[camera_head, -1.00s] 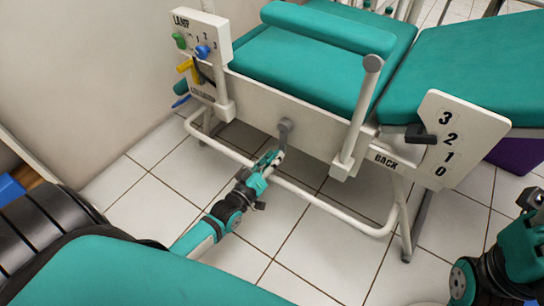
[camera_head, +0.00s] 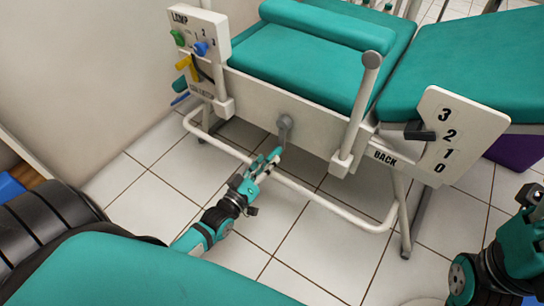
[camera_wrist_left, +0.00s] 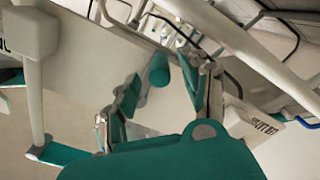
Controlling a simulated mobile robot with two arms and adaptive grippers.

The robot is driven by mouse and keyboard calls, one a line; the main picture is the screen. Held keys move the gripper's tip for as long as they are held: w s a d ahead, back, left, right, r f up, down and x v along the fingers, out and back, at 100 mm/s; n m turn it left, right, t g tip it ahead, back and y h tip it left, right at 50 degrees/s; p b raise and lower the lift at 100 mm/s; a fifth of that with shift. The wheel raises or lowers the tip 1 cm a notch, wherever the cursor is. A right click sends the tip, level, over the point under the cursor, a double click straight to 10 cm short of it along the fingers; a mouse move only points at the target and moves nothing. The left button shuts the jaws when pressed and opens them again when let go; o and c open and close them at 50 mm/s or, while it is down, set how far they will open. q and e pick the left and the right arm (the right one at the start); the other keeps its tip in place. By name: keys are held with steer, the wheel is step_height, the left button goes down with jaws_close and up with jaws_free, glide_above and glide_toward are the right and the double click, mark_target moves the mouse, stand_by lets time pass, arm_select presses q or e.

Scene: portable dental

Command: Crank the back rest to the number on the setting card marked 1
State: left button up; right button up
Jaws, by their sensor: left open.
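The grey crank (camera_head: 284,128) sits on the pale side panel under the teal seat, its arm hanging down. My left gripper (camera_head: 270,163) is open just below the crank, its fingertips close to the crank's lower end; I cannot tell whether they touch. In the left wrist view my two fingers (camera_wrist_left: 158,100) stand apart, with a teal cylinder (camera_wrist_left: 159,70) showing beyond them. The BACK scale plate (camera_head: 465,130) carries 3, 2, 1, 0 from top to bottom. Its black pointer (camera_head: 420,134) is beside the 2. No setting card shows.
A LAMP panel (camera_head: 199,30) with green and blue knobs stands at the left end. A pale post (camera_head: 357,110) rises right of the crank. A white tube frame (camera_head: 310,195) runs low in front of the panel. Open tiled floor lies around my left arm.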

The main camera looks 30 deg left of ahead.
arm_select(q)
steer(key=s, duration=0.8)
steer(key=shift+s+a, duration=0.35)
steer(key=shift+s, duration=0.05)
